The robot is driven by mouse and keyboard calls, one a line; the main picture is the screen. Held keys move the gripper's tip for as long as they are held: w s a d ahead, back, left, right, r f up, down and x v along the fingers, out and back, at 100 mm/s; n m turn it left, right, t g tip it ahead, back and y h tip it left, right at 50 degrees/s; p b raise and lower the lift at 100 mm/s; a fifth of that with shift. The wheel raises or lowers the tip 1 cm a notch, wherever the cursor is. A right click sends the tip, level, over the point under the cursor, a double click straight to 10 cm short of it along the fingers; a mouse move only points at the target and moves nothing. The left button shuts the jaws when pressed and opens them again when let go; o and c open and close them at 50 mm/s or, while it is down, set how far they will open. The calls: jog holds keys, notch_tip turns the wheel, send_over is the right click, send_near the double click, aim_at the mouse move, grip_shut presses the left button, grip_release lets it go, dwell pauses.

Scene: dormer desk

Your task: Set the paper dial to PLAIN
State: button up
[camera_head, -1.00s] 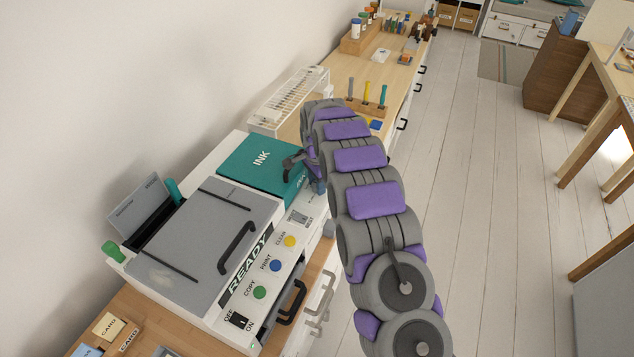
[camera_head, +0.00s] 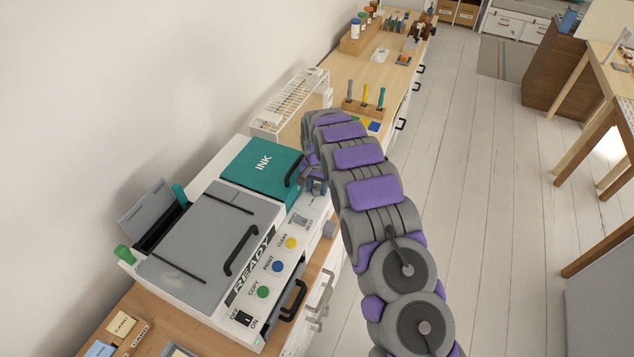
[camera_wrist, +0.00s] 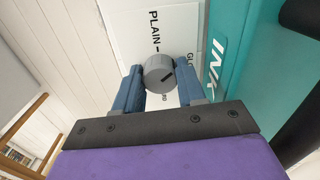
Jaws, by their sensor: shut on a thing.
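In the wrist view the paper dial is a round grey knob (camera_wrist: 159,74) with a short dark mark on its lower right part. The label PLAIN (camera_wrist: 153,28) is above it with a tick towards the knob; a partly hidden label starting with GLO is at its right. Another label below is mostly covered. My gripper (camera_wrist: 158,78) has its two blue fingers shut on the dial, one on each side. In the head view my gripper (camera_head: 316,186) is at the printer's right end beside the teal INK cover (camera_head: 262,163); the dial cannot be made out there.
The printer (camera_head: 205,250) stands on the wooden counter (camera_head: 150,315) along the wall. The INK cover's dark handle (camera_head: 294,170) is close to my gripper.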

aim_at(317, 186)
jog(key=n+p, duration=0.1)
jog(key=n, duration=0.1)
jog(key=n+p, duration=0.1)
jog(key=n, duration=0.2)
jog(key=shift+w+r+n+p, duration=0.1)
jog(key=shift+r+n+p, duration=0.1)
jog(key=shift+n+p, duration=0.15)
jog(key=n+p, duration=0.2)
jog(key=n, duration=0.2)
jog(key=shift+w+n, duration=0.1)
jog(key=shift+n, duration=0.15)
jog(key=o, duration=1.1)
jog(key=shift+f, duration=0.15)
jog(key=shift+c, duration=0.2)
notch_tip(317, 186, up, 17)
jog(key=p, duration=0.1)
jog(key=shift+a, duration=0.1)
